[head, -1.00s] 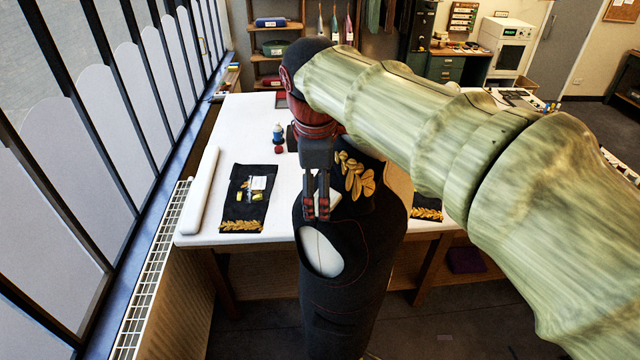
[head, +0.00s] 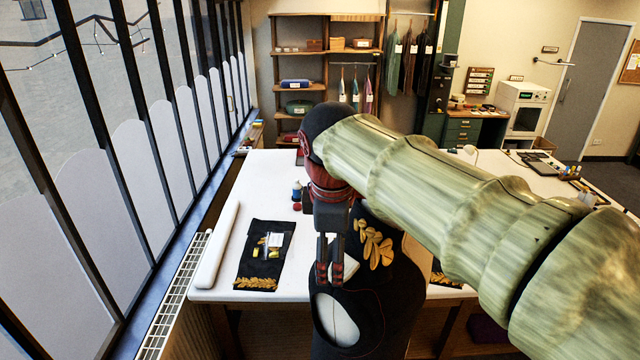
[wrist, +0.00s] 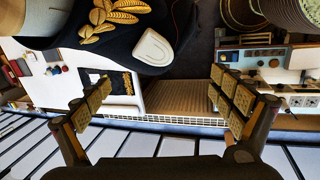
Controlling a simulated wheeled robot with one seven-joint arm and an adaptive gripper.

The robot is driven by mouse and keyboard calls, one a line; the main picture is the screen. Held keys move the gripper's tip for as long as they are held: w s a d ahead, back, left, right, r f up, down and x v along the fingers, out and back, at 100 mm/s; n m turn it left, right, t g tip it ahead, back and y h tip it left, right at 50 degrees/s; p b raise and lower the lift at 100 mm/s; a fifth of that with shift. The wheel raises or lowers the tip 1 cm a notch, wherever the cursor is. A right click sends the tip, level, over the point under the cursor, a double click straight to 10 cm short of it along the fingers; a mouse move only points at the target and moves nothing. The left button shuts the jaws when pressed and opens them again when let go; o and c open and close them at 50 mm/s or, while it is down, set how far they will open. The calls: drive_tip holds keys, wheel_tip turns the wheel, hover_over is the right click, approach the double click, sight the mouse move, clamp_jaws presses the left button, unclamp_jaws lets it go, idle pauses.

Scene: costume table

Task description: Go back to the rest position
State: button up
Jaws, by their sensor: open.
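My gripper (head: 330,272) hangs in front of the white table, its two fingers pointing down. In the wrist view my gripper (wrist: 165,105) shows its fingers spread wide with nothing between them. A dark costume on a form (head: 385,290) stands right by the fingers in the head view, with gold leaf trim (head: 374,245) on its upper part and a white oval patch (head: 337,320). In the wrist view the costume (wrist: 165,45) lies beyond the fingertips, with a pale pad (wrist: 152,47) at its edge. Whether a fingertip touches it cannot be told.
The white table (head: 220,283) carries a white roll (head: 218,245), a black cloth with gold trim (head: 262,255) and small spools (head: 297,192). A window wall and radiator (head: 178,290) line the left. Shelves (head: 325,60) stand behind. My arm crosses the right side.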

drive_tip(key=s+d+f+m+b, duration=0.4)
drive_tip(key=f+b, duration=0.4)
drive_tip(key=f, duration=0.4)
drive_tip(key=s+d+f+m+t+b, duration=0.1)
drive_tip(key=s+d+f+m+b, duration=0.4)
drive_tip(key=f, duration=0.7)
drive_tip(key=s+d+f+m+t+b, duration=0.1)
drive_tip(key=s+d+f+m+b, duration=0.4)
drive_tip(key=s+f+b, duration=0.5)
wheel_tip(320, 180, down, 2)
drive_tip(key=m+b, duration=0.2)
drive_tip(key=b, duration=0.1)
drive_tip(key=shift+s+d+f+y, duration=0.15)
drive_tip(key=shift+s+y, duration=0.15)
drive_tip(key=shift+s, duration=0.05)
drive_tip(key=shift+c, duration=0.9)
